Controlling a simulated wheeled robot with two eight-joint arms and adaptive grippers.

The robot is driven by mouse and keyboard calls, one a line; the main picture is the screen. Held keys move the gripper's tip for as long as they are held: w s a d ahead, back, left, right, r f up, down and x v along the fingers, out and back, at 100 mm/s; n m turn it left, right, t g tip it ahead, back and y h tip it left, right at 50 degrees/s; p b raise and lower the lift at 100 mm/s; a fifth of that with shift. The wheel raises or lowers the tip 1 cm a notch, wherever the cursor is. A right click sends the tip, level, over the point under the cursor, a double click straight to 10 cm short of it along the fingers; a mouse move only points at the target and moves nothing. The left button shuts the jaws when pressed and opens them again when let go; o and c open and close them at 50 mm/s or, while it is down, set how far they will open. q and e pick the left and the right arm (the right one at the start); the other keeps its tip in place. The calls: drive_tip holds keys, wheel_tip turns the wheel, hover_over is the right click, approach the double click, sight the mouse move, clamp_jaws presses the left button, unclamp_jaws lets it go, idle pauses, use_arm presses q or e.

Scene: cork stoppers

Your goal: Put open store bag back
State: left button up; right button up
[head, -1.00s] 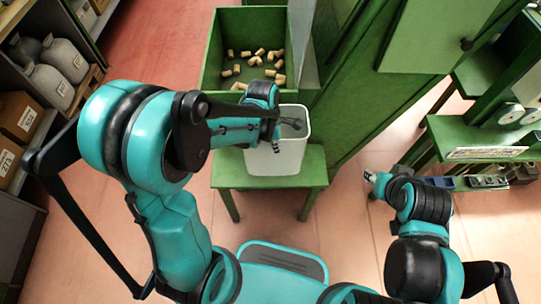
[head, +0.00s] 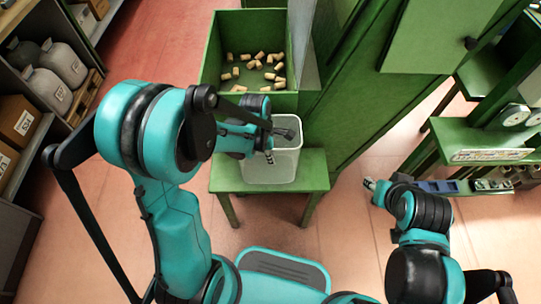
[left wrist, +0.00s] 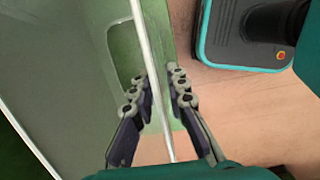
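A pale, open-topped container (head: 257,172), possibly the store bag, stands on a green stool (head: 318,172). My left gripper (head: 284,134) is over its top in the head view. In the left wrist view the container's wall (left wrist: 70,70) fills the left side, with a rounded slot in it. The left fingers (left wrist: 157,98) are apart and straddle its thin pale rim (left wrist: 143,35), with a gap showing. My right gripper (head: 371,184) hangs low at right, away from the container, and its fingers are too small to read.
A green bin (head: 208,72) with several corks (head: 268,76) stands behind the stool. A green cabinet (head: 355,110) rises at its right. Shelves at left hold grey rounded sacks or jugs (head: 48,88) and boxes (head: 18,120). Open floor (head: 110,200) lies left of the stool.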

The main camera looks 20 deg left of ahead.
use_arm(q)
drive_tip(key=shift+r, duration=0.15)
drive_tip(key=r+p, duration=0.1)
drive_tip(key=r, duration=0.2)
drive_tip(key=a+r+p, duration=0.1)
drive_tip(key=r+p, duration=0.1)
drive_tip(key=r, duration=0.2)
drive_tip(key=r+p, duration=0.2)
drive_tip(key=r, duration=0.2)
drive_tip(key=shift+s+a+r, duration=0.2)
drive_tip(key=shift+s+a, duration=0.05)
drive_tip(key=shift+a, duration=0.1)
drive_tip(key=s+a+r+m+t+y, duration=0.1)
drive_tip(key=s+a+r+m+t, duration=0.2)
drive_tip(key=m, duration=1.8)
drive_tip(key=s+r+t, duration=0.3)
drive_tip(key=s+r, duration=0.3)
drive_tip(key=shift+s+r+t+y, duration=0.25)
drive_tip(key=shift+s+t+y, duration=0.1)
drive_tip(key=shift+t+y, duration=0.05)
